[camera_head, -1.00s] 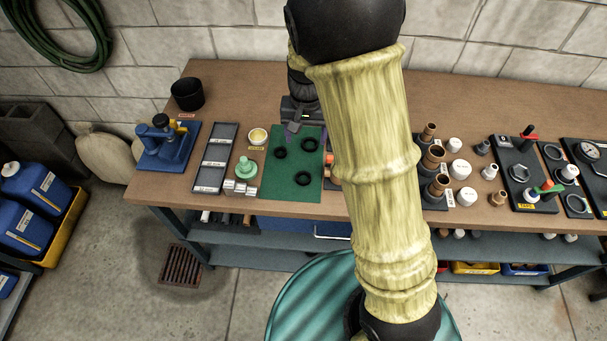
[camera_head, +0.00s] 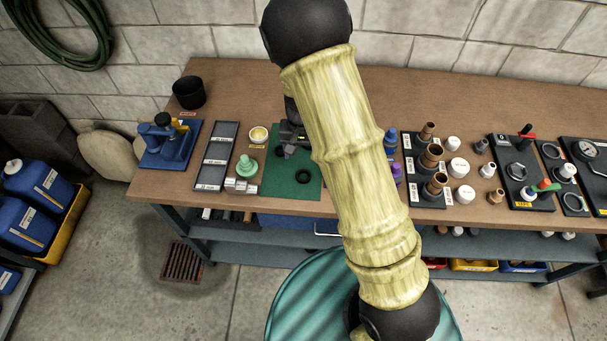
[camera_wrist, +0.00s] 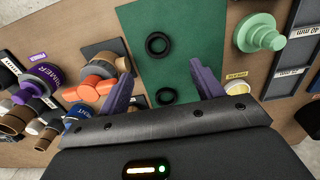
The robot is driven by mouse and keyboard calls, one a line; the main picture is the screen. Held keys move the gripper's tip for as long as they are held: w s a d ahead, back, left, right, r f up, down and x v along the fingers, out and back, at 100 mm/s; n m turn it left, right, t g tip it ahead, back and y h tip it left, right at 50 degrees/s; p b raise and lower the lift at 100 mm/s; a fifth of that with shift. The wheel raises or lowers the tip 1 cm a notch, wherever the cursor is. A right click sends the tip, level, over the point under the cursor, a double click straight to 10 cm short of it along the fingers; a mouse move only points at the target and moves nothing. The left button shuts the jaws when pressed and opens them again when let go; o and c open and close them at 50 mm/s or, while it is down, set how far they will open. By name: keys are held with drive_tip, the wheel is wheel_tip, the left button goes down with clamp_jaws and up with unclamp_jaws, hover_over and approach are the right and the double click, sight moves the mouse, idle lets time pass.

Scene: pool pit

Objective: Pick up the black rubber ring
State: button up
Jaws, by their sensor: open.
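A black rubber ring (camera_head: 302,184) lies flat near the front of the green mat (camera_head: 270,204) in the head view. In the wrist view one black ring (camera_wrist: 148,47) lies on the mat ahead of my gripper (camera_wrist: 163,88). A second ring (camera_wrist: 166,103) shows between the purple fingers, close to the gripper body. Something dark by the left finger is partly hidden and may be another ring. My gripper is open and empty above the mat. It also shows in the head view (camera_head: 290,152), where it and my arm hide part of the mat.
A stepped green piece (camera_head: 247,168) and a yellow-white cup (camera_head: 259,135) stand left of the mat, beside a labelled black tray (camera_head: 208,185). In the wrist view orange fittings (camera_wrist: 90,92) and a purple-capped primer bottle (camera_wrist: 40,80) stand left of the mat.

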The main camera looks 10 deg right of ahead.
sight(304, 178)
wheel_tip(304, 178, down, 4)
idle(0.5)
drive_tip(key=f, duration=0.1)
drive_tip(key=f+p, duration=0.2)
drive_tip(key=f, duration=0.1)
drive_tip(key=shift+s+d, duration=0.15)
drive_tip(key=shift+s, duration=0.1)
drive_tip(key=shift+f, duration=0.6)
drive_tip(key=c, duration=1.1)
drive_tip(key=shift+o, duration=0.2)
